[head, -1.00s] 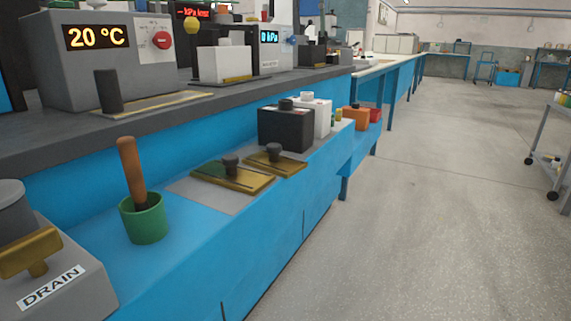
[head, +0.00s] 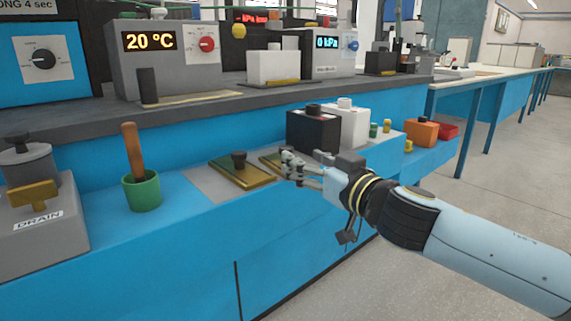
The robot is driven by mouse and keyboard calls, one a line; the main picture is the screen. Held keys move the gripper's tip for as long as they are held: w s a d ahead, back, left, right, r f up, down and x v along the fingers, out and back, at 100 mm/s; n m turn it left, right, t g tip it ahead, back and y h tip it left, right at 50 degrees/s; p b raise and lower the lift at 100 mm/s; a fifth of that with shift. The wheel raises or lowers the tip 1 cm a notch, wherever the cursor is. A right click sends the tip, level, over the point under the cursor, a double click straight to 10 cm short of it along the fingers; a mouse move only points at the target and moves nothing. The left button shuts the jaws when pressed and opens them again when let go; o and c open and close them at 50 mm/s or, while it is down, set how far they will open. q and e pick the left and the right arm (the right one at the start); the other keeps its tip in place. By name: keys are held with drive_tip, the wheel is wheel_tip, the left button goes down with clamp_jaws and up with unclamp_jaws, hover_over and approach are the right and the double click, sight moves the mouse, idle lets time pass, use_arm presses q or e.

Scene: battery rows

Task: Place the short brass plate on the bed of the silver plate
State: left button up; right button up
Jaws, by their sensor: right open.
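Two brass plates with dark knobs lie on the lower blue ledge. The longer brass plate (head: 246,176) is to the left. The shorter brass plate (head: 268,158) is to its right and partly hidden by my right gripper (head: 287,168). My right gripper is open, with its fingers pointing left in front of the short plate; I cannot tell whether they touch it. A flat silver-grey plate (head: 203,183) lies on the ledge, with its bare part showing left of the longer brass plate. My left gripper is not in view.
A green cup (head: 142,192) with a wooden-handled tool and a grey DRAIN box (head: 45,232) stand to the left. A black box (head: 312,132) and a white box (head: 352,122) stand behind my right gripper. An orange box (head: 420,133) is farther right.

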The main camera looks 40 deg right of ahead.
sight(286, 147)
drive_tip(key=w, duration=0.2)
drive_tip(key=shift+w+d+r+p, duration=0.1)
drive_tip(key=shift+w+d+p, duration=0.1)
drive_tip(key=shift+w+p, duration=0.15)
drive_tip(key=w+p, duration=0.1)
drive_tip(key=w, duration=0.3)
drive_tip(key=shift+w+d+r, duration=0.1)
drive_tip(key=shift+w, duration=0.4)
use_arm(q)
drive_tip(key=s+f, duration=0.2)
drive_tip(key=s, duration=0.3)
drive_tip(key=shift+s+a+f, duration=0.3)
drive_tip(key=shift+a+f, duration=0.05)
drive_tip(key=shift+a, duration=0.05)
use_arm(e)
clamp_jaws()
